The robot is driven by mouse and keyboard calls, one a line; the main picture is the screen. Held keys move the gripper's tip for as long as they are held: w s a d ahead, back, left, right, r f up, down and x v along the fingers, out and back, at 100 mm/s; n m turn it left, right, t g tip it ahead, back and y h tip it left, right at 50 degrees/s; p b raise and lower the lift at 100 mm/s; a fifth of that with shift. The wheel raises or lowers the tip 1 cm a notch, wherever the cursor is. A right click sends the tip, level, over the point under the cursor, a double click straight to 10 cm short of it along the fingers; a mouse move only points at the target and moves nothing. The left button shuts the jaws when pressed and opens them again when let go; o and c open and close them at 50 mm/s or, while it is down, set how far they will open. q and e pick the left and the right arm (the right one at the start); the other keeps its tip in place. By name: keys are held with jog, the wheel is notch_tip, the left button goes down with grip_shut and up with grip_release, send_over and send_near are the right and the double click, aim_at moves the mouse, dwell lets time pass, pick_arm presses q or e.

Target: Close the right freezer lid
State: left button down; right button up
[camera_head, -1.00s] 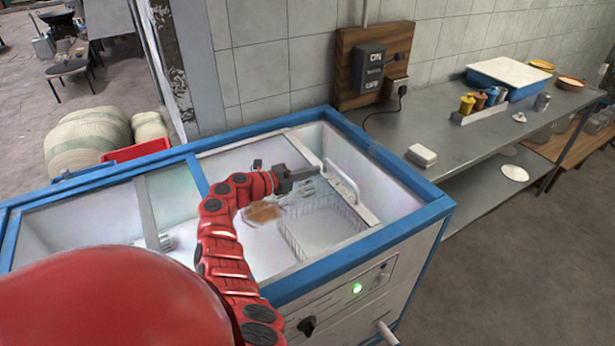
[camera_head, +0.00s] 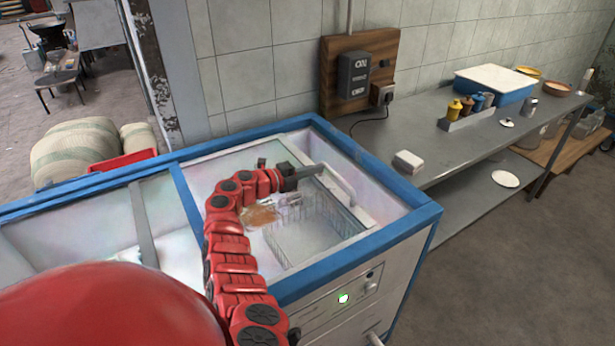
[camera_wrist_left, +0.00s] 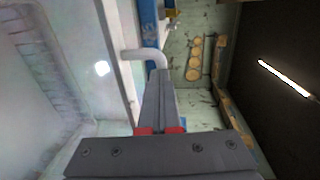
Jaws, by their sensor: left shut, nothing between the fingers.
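The white freezer has a blue rim (camera_head: 350,262) and glass tops. The right lid (camera_head: 225,170) lies over part of the right compartment, with an uncovered gap between its right edge and the freezer's right wall. Its white bar handle (camera_head: 339,184) stands near that right edge and also shows in the left wrist view (camera_wrist_left: 135,53). My left gripper (camera_head: 319,169) is shut and empty, its tips at the handle's far end. In the left wrist view the fingers (camera_wrist_left: 160,80) end right by the handle's bend; whether they touch is unclear. My right gripper is not in view.
A wire basket (camera_head: 300,235) and a brown item (camera_head: 262,215) show inside the freezer. A metal table (camera_head: 450,145) stands at right with a white box (camera_head: 408,162) and a blue-white tray (camera_head: 497,84). A switch board (camera_head: 357,72) is on the wall. Sacks (camera_head: 75,150) lie at left.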

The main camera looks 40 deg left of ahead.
pick_arm(q)
jog(key=r+b+x, duration=0.1)
jog(key=b+x, duration=0.6)
jog(key=x, duration=0.5)
jog(key=shift+w+d+r, duration=0.35)
jog(key=shift+w+d, duration=0.05)
